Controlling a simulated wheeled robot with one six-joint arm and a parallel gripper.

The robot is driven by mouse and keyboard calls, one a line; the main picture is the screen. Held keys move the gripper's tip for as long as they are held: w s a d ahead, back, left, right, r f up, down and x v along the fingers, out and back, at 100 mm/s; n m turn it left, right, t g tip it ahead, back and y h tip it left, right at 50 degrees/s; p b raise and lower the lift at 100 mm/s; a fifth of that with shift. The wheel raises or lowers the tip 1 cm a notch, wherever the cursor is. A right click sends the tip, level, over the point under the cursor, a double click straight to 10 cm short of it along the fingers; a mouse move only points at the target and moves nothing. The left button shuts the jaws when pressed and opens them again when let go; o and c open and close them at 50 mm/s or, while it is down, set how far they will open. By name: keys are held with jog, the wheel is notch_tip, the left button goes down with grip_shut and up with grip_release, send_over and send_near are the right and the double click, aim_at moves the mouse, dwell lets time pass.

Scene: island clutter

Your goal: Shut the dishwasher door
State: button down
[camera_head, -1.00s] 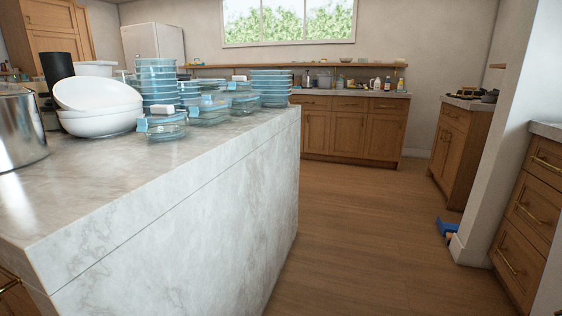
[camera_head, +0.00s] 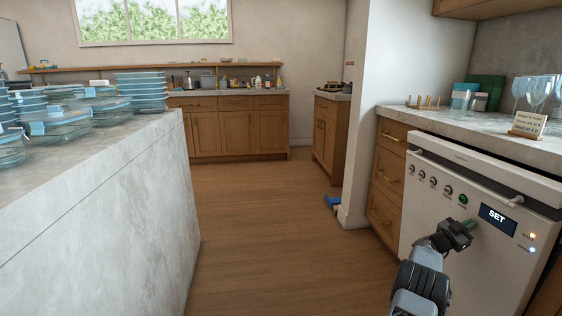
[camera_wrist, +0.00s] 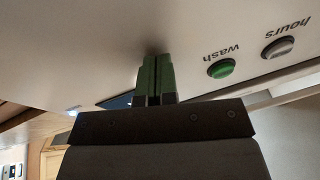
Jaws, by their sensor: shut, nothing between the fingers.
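The dishwasher door (camera_head: 440,225) is a white panel at the right of the head view, with a row of knobs, a dark "SET" display (camera_head: 497,219) and a bar handle (camera_head: 480,183) along its top. It stands near upright beneath the counter; I cannot tell if it is fully shut. My gripper (camera_head: 468,226) is in front of the panel, left of the display, with its green fingers together and empty. In the wrist view the fingertips (camera_wrist: 154,70) are at or very near the white panel (camera_wrist: 80,50), beside the green "wash" knob (camera_wrist: 221,68). Contact is unclear.
A marble island (camera_head: 130,180) with stacked glass containers (camera_head: 140,93) stands at the left. Wood floor (camera_head: 270,225) lies clear between it and the dishwasher. Drawers (camera_head: 388,180) and a white wall end (camera_head: 375,100) are left of the dishwasher. Glasses (camera_head: 537,92) stand on the counter above.

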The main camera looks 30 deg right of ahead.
aim_at(477, 219)
jog(key=shift+s+d+r+p, duration=0.25)
jog(key=shift+s+d+r, duration=0.05)
jog(key=shift+d+r, duration=0.55)
jog(key=shift+s+d+r+p, duration=0.25)
jog(key=shift+s+d+r, duration=0.05)
jog(key=shift+d+r, duration=0.55)
dwell(1.6)
jog(key=shift+f, duration=0.15)
jog(key=shift+w+a+f+b, duration=0.2)
jog(key=shift+a+f+b, duration=0.2)
jog(key=shift+f+b, duration=0.1)
jog(key=shift+w+a+f+b, duration=0.25)
jog(key=shift+a+f+b, duration=0.25)
jog(key=shift+a, duration=0.25)
jog(key=shift+w+a+f+b, duration=0.2)
jog(key=shift+a+f+b, duration=0.2)
jog(key=shift+a+f, duration=0.25)
jog(key=shift+r, duration=0.1)
